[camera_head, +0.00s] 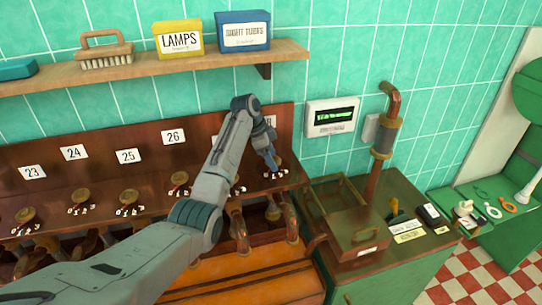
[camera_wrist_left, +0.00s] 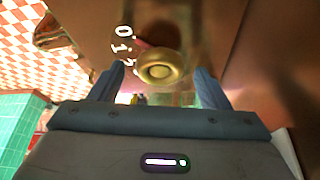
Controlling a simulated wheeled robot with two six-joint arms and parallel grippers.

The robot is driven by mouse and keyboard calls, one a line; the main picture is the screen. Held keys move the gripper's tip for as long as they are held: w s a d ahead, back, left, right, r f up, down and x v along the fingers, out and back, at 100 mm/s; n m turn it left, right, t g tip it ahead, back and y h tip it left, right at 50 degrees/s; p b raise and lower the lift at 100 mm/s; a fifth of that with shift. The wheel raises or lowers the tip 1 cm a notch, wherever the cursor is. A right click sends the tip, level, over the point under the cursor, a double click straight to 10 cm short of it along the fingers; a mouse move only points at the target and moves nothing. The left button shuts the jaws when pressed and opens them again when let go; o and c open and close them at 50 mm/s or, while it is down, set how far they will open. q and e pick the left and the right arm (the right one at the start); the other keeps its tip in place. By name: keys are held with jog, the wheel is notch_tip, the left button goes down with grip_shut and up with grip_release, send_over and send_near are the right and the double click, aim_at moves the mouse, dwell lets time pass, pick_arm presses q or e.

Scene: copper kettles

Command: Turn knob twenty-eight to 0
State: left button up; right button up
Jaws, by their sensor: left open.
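Knob twenty-eight is a round brass knob on the right end of the brown panel; its number plate (camera_head: 269,121) is partly covered by my arm. In the left wrist view the knob (camera_wrist_left: 161,68) lies between and just beyond my fingertips. White numerals 0, 1 and 2 (camera_wrist_left: 123,46) show beside it, with a reddish pointer (camera_wrist_left: 141,43) partly hidden by the knob; I cannot tell exactly which numeral it marks. My left gripper (camera_head: 271,160) points down at this knob in the head view, and its open fingers (camera_wrist_left: 157,86) stand apart on both sides of it. My right gripper is not in view.
Similar knobs, such as those under plates 24 (camera_head: 74,152) and 25 (camera_head: 128,156), line the panel to the left. A wooden shelf (camera_head: 150,68) with boxes and a brush is above. A green cabinet (camera_head: 395,265) with a copper box (camera_head: 357,235) and pipe stands right.

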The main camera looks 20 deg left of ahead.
pick_arm(q)
jog(key=shift+a+r, duration=0.1)
jog(key=shift+r, duration=0.1)
jog(key=b+v, duration=0.4)
jog(key=v, duration=0.6)
jog(key=shift+r, duration=0.2)
jog(key=shift+f, duration=0.1)
